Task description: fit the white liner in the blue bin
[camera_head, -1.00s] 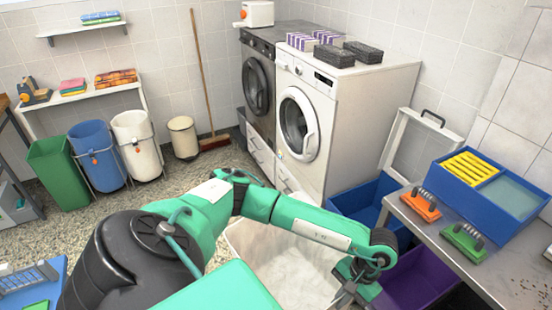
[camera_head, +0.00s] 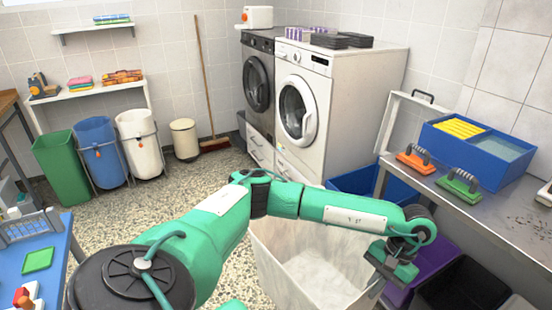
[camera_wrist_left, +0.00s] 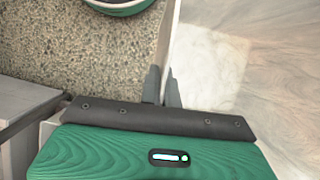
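The white liner (camera_head: 268,262), a tall open-topped box with thin pale walls, is in front of me at the lower middle of the head view. My left gripper (camera_head: 385,278) is at its right rim. In the left wrist view the two dark fingers (camera_wrist_left: 163,88) stand close on either side of the liner's thin wall (camera_wrist_left: 171,45), pinching it. A blue bin (camera_head: 350,180) is on the floor beyond the liner, beside the white washer, partly hidden by my arm. Another blue bin (camera_head: 97,150) stands in a rack at the left. My right gripper is out of view.
A metal table (camera_head: 490,215) at the right holds a blue tray (camera_head: 455,150) and two brushes. Purple (camera_head: 395,298) and black (camera_head: 460,285) bins sit below it. A blue table (camera_head: 45,270) is at the left. The speckled floor (camera_head: 190,205) between is clear.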

